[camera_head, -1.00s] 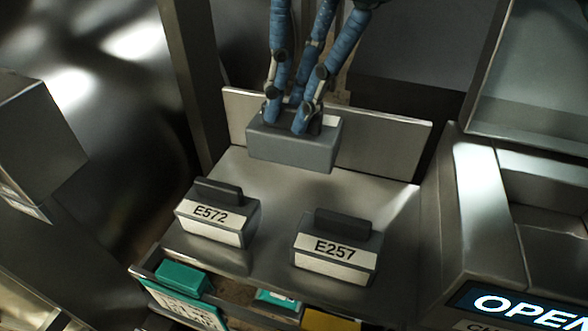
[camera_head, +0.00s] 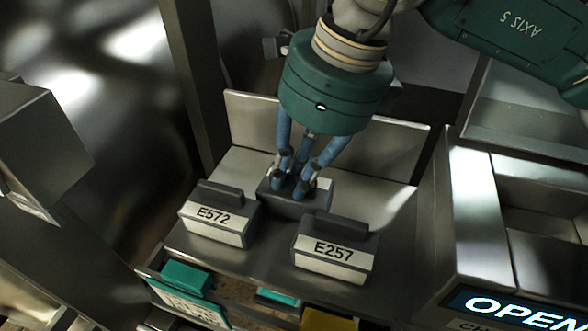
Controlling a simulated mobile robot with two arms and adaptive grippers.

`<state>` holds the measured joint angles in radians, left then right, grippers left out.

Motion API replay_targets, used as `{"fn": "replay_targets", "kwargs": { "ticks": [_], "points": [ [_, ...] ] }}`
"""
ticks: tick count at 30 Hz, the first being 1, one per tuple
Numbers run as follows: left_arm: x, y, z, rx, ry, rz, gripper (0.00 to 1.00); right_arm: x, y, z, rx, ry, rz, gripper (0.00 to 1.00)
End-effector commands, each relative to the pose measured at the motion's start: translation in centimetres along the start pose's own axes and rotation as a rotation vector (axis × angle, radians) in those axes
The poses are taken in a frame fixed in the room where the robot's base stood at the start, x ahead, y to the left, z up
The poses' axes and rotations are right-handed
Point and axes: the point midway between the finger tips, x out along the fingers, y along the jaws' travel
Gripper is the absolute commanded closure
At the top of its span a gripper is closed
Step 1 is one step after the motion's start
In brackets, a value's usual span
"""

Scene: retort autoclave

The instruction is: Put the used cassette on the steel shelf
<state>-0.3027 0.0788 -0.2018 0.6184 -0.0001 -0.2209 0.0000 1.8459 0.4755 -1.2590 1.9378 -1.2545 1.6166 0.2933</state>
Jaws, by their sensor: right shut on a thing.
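The grey cassette (camera_head: 291,204) in my right gripper (camera_head: 296,190) is between and just behind two labelled cassettes on the steel shelf (camera_head: 397,203). The gripper's blue fingers are shut on its top, and its lower front is partly hidden. I cannot tell whether its underside touches the shelf. The cassette marked E572 (camera_head: 217,217) stands at the shelf's front left. The cassette marked E257 (camera_head: 334,252) stands at the front right. Both have dark handles on top. My left gripper is not in view.
The shelf has a raised back plate (camera_head: 254,118) and a steel post (camera_head: 192,90) at its left. A machine with a lit OPEN display (camera_head: 510,310) stands at the right. Teal boxes (camera_head: 187,277) sit below the front edge. The shelf's right rear is bare.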

Motion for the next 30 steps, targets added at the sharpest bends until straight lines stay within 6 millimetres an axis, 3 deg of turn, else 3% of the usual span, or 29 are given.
{"fn": "replay_targets", "kwargs": {
  "ticks": [3,4,6,19,30],
  "points": [
    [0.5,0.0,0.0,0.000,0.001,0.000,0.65,0.4,0.0,-0.1,0.000,-0.001,0.000,1.00],
    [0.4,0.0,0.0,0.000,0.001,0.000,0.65,0.3,0.0,-0.1,0.000,0.000,0.000,0.79],
    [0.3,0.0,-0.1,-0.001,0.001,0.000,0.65,0.2,0.0,-0.1,0.000,0.000,0.000,0.65],
    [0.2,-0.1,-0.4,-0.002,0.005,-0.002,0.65,-0.6,0.0,0.1,0.000,-0.002,-0.001,0.64],
    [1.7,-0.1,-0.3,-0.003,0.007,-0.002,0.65,-8.1,0.0,0.1,-0.001,-0.003,-0.001,0.64]
  ]
}}
